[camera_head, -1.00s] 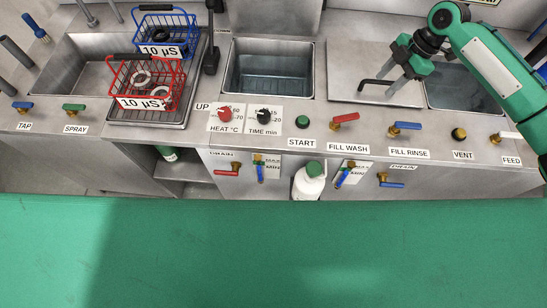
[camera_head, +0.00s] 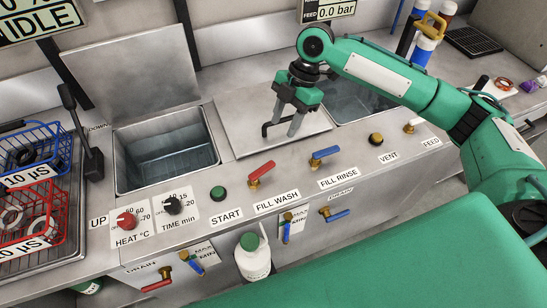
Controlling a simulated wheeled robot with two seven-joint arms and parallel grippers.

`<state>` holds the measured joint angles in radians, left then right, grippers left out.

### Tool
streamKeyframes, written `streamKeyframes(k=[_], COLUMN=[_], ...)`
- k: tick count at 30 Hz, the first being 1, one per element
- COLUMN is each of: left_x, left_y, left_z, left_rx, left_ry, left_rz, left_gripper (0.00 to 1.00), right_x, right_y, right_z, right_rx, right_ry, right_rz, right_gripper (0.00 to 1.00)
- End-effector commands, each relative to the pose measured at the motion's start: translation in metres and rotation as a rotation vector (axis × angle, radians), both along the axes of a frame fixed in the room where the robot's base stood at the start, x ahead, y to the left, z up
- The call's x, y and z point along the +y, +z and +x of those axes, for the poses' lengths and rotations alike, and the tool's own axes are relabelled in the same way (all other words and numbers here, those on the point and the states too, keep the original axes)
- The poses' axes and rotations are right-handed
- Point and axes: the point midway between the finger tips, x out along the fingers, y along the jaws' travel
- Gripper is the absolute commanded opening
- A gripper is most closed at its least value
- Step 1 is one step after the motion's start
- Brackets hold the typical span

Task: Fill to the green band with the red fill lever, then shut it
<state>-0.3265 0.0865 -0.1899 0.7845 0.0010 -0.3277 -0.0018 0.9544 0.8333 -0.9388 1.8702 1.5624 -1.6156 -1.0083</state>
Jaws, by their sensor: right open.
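The red fill lever (camera_head: 262,170) with its brass valve stands on the counter front above the FILL WASH label (camera_head: 277,202). The wash tank (camera_head: 140,185) at left centre is open and holds some clear liquid. My right gripper (camera_head: 284,126) is open, pointing down over the flat lid's black handle (camera_head: 266,130), behind the red lever; contact is unclear. My left gripper is out of view.
A blue lever (camera_head: 324,155) marks FILL RINSE. Heat (camera_head: 126,220) and time (camera_head: 172,205) knobs and a green START button (camera_head: 218,192) line the front. Red (camera_head: 30,230) and blue (camera_head: 30,150) baskets stand left. A white bottle (camera_head: 253,262) is below.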

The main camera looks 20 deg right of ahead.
Motion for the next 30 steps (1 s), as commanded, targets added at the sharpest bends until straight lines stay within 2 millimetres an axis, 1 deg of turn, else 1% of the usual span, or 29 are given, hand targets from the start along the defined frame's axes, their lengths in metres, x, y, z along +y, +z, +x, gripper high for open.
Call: streamKeyframes(k=[5, 12, 18, 24, 30], left_x=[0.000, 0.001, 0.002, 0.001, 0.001], left_y=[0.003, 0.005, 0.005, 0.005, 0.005], left_z=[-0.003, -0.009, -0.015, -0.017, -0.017], left_rx=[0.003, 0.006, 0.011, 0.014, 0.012], left_ry=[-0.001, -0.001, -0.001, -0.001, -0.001], left_rz=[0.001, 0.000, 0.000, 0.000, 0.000], left_gripper=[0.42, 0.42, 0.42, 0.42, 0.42], right_x=[0.011, 0.030, 0.041, 0.045, 0.045], right_y=[-0.029, -0.077, -0.105, -0.117, -0.118], right_z=[-0.005, -0.012, -0.015, -0.016, -0.016], right_rx=[0.005, 0.004, 0.003, 0.000, 0.000], right_ry=[0.001, 0.001, 0.000, -0.001, -0.001], right_rz=[0.000, 0.000, 0.000, 0.000, 0.000], right_gripper=[0.42, 0.42, 0.42, 0.42, 0.42])
